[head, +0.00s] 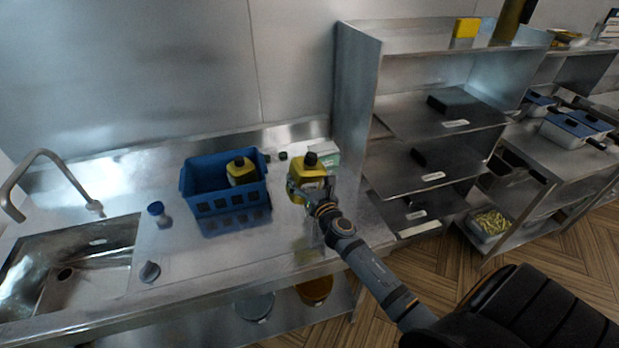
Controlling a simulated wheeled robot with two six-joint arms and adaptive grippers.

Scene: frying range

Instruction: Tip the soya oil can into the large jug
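A yellow can with a black cap (306,168) is upright at the right part of the steel counter. My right gripper (311,188) is at its near side, with fingers by both sides of the can. Whether they press on it cannot be told. A second yellow can with a black cap (241,172) stands inside the blue crate (232,205). No label is legible, so I cannot tell which is soya oil. I cannot make out a large jug. My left gripper is not in view.
A sink with a tap (45,165) is at the left. A blue-capped container (158,212) and a dark knob-like object (150,271) are on the counter. A green-and-white box (325,155) is behind the can. Steel shelves (357,100) rise at the right. The counter front-centre is clear.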

